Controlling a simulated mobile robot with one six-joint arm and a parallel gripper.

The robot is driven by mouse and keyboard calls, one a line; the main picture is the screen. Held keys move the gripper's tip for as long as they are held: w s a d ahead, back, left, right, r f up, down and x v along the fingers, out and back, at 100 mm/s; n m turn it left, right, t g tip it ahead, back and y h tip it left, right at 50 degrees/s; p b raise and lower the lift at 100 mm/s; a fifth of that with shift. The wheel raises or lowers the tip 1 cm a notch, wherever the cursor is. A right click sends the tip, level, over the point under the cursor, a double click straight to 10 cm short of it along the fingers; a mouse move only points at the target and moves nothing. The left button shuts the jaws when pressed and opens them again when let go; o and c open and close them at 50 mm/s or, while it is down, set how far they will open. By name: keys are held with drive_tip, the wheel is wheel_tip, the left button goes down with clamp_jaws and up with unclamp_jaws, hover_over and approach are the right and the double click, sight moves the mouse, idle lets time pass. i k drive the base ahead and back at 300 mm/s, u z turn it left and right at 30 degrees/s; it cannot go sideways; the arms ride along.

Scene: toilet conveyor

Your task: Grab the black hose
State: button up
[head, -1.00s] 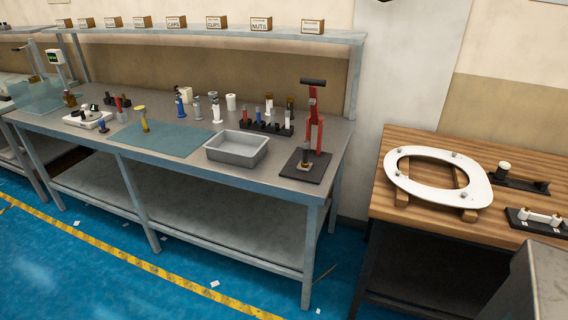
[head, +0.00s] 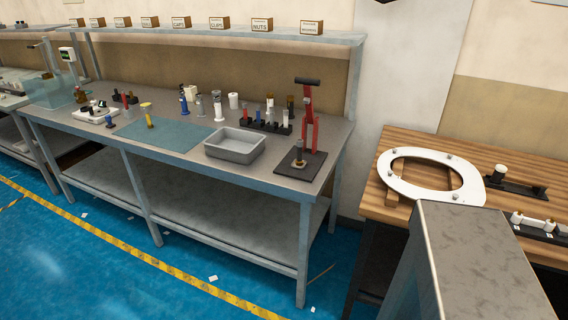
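I cannot make out a black hose in the head view. The grey workbench (head: 300,180) holds several small bottles and tools, some with black parts, too small to tell apart. A black rack (head: 264,127) with small upright pieces stands at the back of the bench. A red hand press (head: 309,130) stands on a black base at the bench's right end. My gripper is not in view.
A grey tray (head: 235,147) and a blue-green mat (head: 165,134) lie on the bench. A wooden table (head: 400,142) at the right holds a white toilet seat (head: 390,178) and black fixtures (head: 516,187). A grey boxy shape (head: 480,250) blocks the lower right. The blue floor (head: 100,270) in front is open.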

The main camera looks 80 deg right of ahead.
sight(299, 162)
drive_tip(key=u, duration=0.65)
drive_tip(key=k, duration=0.85)
drive_tip(key=z, duration=0.5)
